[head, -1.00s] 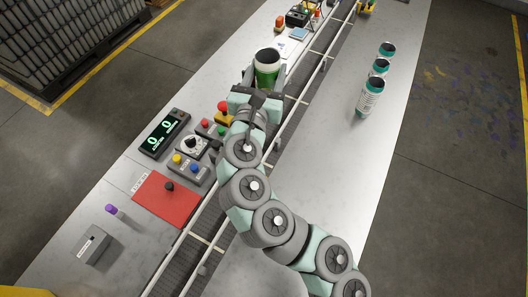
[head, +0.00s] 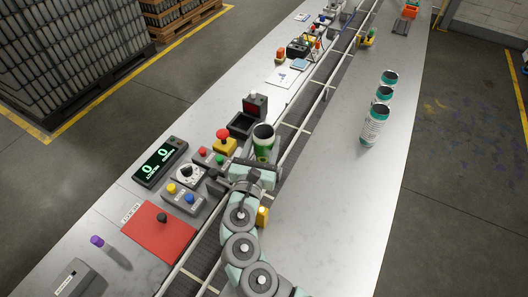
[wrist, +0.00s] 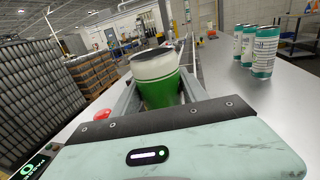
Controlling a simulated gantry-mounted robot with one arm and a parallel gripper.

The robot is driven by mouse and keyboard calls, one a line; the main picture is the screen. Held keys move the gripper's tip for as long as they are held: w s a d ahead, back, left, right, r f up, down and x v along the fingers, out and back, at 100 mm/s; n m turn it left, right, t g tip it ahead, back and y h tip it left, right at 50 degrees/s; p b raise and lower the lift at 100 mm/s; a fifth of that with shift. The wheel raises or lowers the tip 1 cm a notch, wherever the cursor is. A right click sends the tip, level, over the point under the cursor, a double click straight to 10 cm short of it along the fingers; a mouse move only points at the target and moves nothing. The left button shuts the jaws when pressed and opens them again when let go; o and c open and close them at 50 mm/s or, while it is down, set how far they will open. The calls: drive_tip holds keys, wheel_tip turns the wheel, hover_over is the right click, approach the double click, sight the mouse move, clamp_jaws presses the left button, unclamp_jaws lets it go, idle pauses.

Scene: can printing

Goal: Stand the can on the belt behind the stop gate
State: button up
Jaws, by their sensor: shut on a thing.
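The can (head: 264,152) is white above a green band, with an open dark top. My gripper (head: 262,164) is shut on it and holds it roughly upright. In the wrist view the can (wrist: 158,85) sits between both fingers of my gripper (wrist: 155,100). In the head view it appears over or beside the belt (head: 293,117), near the left rail; its base is hidden, so I cannot tell its height. A small yellow part (head: 262,216) shows beside the belt, partly behind my arm. I cannot clearly make out which part is the stop gate.
A red emergency button (head: 222,134), button boxes, a counter (head: 160,162) and a black unit (head: 249,117) lie left of the belt. The right bench is clear nearer me.

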sight(262, 157)
drive_tip(key=shift+f+b, duration=0.35)
drive_tip(key=shift+f, duration=1.3)
drive_tip(key=shift+f, duration=0.15)
drive_tip(key=o, duration=1.3)
drive_tip(key=shift+r, duration=0.3)
drive_tip(key=p+v, duration=0.1)
drive_tip(key=v, duration=1.1)
drive_tip(key=shift+f, duration=0.2)
